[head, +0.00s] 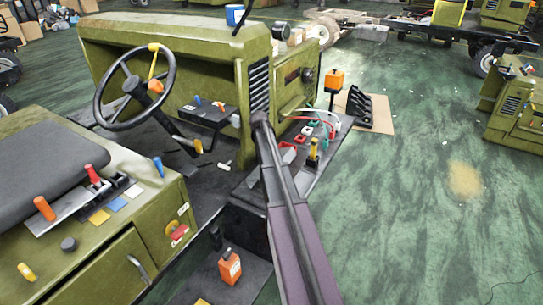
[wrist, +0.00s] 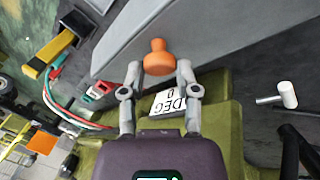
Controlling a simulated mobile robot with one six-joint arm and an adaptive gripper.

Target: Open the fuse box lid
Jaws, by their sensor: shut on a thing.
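In the wrist view my gripper (wrist: 157,68) is shut on an orange knob (wrist: 157,45), one finger on each side. The knob stands on a long grey panel (wrist: 220,45), which looks like the fuse box lid, though I cannot tell for sure. A white label reading "DEG 0" (wrist: 168,105) lies on the green surface beside the panel, between the fingers. I cannot see any open gap at the panel's edge. In the head view my arm hides the knob, most of the panel and my gripper.
A yellow-and-black handle (wrist: 45,60), red-and-white connector (wrist: 100,91) and wires lie left of my gripper in the wrist view. A white-ended lever (wrist: 287,95) stands right. The head view shows a steering wheel (head: 134,89), a seat (head: 45,170) and open green floor (head: 420,220).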

